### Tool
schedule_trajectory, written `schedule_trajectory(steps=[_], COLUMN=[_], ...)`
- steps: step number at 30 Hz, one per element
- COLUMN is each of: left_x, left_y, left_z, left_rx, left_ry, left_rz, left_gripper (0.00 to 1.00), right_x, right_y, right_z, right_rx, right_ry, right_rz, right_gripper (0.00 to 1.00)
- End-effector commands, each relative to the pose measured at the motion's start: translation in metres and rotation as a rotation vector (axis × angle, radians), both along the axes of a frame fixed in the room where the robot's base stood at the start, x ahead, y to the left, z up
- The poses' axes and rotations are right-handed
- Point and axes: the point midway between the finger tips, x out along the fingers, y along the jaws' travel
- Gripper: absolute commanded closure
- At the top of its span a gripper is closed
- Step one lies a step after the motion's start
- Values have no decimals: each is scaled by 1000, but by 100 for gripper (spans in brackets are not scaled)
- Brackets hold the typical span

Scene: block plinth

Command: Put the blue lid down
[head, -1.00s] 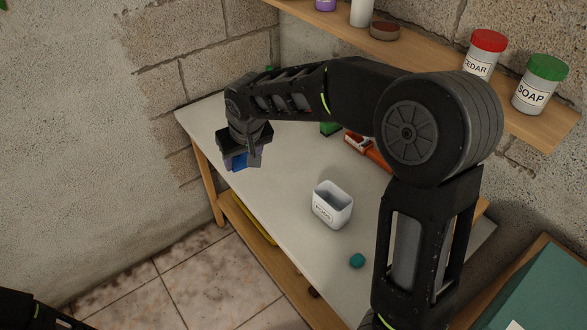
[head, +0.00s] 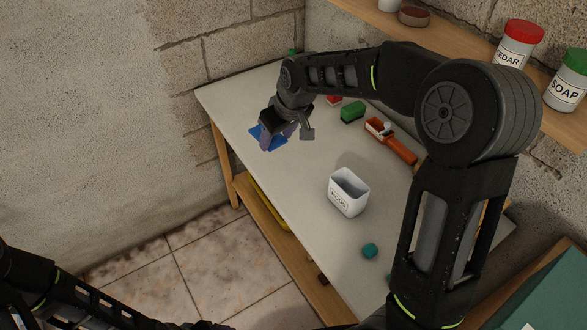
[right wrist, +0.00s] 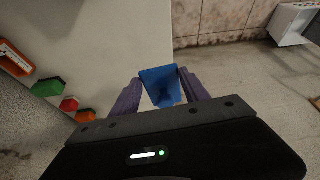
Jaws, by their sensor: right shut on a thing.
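The blue lid (head: 268,138) is a flat blue piece near the far left edge of the pale table (head: 300,175). My right gripper (head: 279,136) is shut on it from above. In the right wrist view the blue lid (right wrist: 161,86) shows between the two purple-grey fingers of the right gripper (right wrist: 162,92). The lid is at or just above the tabletop; I cannot tell whether it touches. My left arm comes in at the lower left; its gripper does not show clearly.
A white labelled open box (head: 348,192) stands mid-table, with a teal piece (head: 370,250) in front. A green block (head: 352,112) and an orange scoop-like tool (head: 391,140) lie along the back. A shelf with jars (head: 519,45) hangs above. The tabletop around the lid looks clear.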

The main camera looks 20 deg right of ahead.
Motion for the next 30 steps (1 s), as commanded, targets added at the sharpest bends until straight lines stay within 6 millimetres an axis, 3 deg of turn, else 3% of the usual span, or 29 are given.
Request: schedule_trajectory(steps=[6, 15, 21, 30], left_x=[1, 2, 2, 2], left_y=[0, -1, -1, -1], left_z=[-14, -27, -29, -29], left_rx=[-2, -3, -4, -3], left_ry=[-3, -6, -6, -6], left_rz=[0, -1, -1, -1], left_gripper=[1, 0, 0, 0], right_x=[6, 12, 13, 13], right_y=[-37, -81, -93, -93], right_z=[-25, -44, -45, -45], right_rx=[4, 3, 1, -1], right_ry=[2, 0, -1, 0], right_rz=[233, 579, 681, 690], right_gripper=[92, 92, 92, 92])
